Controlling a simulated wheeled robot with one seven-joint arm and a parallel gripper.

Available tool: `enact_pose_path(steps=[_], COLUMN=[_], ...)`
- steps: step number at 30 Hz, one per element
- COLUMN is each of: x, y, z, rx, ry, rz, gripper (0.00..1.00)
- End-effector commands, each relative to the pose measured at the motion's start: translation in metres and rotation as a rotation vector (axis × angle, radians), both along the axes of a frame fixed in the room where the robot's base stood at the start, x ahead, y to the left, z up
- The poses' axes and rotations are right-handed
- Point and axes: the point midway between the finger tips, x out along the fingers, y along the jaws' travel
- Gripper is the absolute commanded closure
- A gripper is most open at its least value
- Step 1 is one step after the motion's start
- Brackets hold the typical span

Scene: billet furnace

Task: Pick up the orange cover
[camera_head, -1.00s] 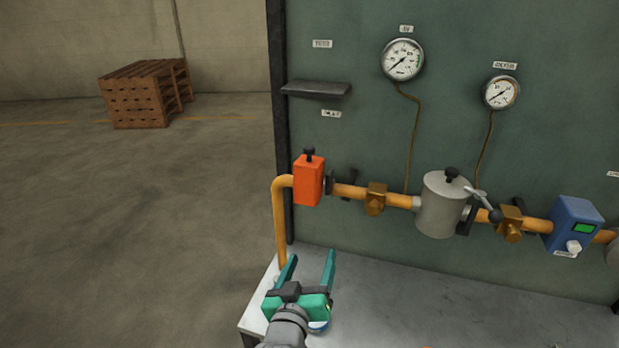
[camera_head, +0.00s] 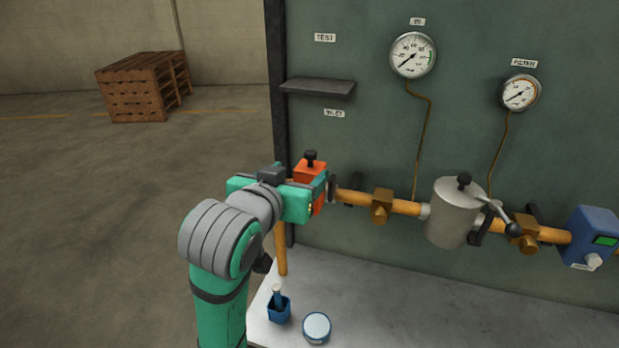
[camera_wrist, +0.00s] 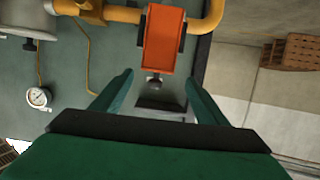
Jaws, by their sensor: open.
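The orange cover (camera_head: 309,168) is a box with a black knob on top, at the left end of the yellow-orange pipe on the green panel. My gripper (camera_head: 320,190) is in front of it and hides much of its lower part. In the wrist view, which looks upside down, the cover (camera_wrist: 164,42) shows ahead of the two fingertips and lines up with the gap between them. My gripper (camera_wrist: 160,77) is open, with nothing seen between its fingers. I cannot tell whether a finger touches the cover.
A dark shelf (camera_head: 318,87) juts from the panel above the cover. Brass fittings, a grey filter canister (camera_head: 452,212) and a blue meter (camera_head: 582,237) follow to the right. A blue holder (camera_head: 279,309) and a round tin (camera_head: 316,327) stand on the bench below.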

Motion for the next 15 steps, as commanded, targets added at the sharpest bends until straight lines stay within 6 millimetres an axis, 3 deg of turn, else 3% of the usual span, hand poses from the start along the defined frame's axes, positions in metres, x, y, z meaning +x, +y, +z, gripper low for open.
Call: enact_pose_path(steps=[15], x=[0.048], y=[-0.021], z=[-0.014], rx=[0.010], ry=[0.004], rz=[-0.008], gripper=[0.33])
